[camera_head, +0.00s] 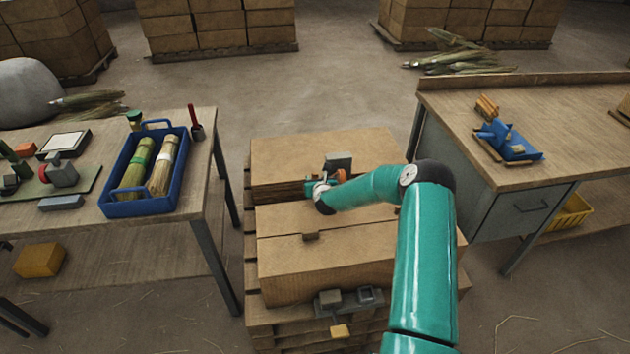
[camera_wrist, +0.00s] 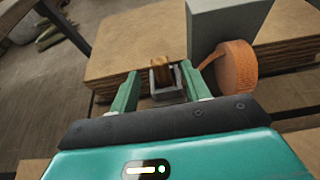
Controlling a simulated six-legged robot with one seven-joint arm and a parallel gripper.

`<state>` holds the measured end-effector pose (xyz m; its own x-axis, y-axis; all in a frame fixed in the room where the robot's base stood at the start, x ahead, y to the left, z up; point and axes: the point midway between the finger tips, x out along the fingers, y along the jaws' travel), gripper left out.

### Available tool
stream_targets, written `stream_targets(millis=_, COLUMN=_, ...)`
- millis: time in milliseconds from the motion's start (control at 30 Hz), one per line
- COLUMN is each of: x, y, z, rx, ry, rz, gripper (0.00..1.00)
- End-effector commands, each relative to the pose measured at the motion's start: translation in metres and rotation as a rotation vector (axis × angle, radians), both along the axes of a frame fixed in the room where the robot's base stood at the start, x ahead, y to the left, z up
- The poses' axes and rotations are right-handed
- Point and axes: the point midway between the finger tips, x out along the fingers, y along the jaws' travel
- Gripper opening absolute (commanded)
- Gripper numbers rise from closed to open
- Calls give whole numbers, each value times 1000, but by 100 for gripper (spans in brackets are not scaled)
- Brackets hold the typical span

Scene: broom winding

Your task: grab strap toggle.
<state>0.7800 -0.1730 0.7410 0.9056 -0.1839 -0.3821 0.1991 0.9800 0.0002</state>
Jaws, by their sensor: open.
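A small tan toggle (camera_wrist: 162,72) stands in a grey U-shaped bracket (camera_wrist: 168,92) in the wrist view. I take it to be the strap toggle. My gripper (camera_wrist: 157,84) is open, with one green finger on each side of the toggle and bracket. Whether the fingers touch either cannot be told. In the head view my gripper (camera_head: 314,190) is at the far part of the carton stack, and my wrist hides the toggle there. A ribbed orange knob (camera_wrist: 236,68) and a grey block (camera_wrist: 225,25) sit just right of the fingers.
Cardboard bundles (camera_head: 325,262) lie on a wooden pallet (camera_head: 252,300), with a second grey fitting (camera_head: 330,302) and tan block (camera_head: 340,331) at the near side. Left is a workbench with a blue tray (camera_head: 140,208); right is a desk (camera_head: 535,110).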

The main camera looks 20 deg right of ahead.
Motion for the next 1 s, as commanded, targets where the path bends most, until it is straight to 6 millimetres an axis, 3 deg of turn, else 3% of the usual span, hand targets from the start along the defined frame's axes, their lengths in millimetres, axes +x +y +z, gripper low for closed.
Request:
stream_targets(millis=200, x=24, y=-4, z=-10, rx=0, ry=1, rz=0, gripper=47)
stream_targets(millis=467, x=27, y=-6, z=-10, rx=0, ry=1, rz=0, gripper=47)
stream_targets(millis=567, x=27, y=-6, z=-10, rx=0, ry=1, rz=0, gripper=34)
stream_targets(millis=733, x=27, y=-6, z=-10, rx=0, ry=1, rz=0, gripper=0)
stream_targets(millis=1000, x=27, y=-6, z=-10, rx=0, ry=0, rz=0, gripper=0)
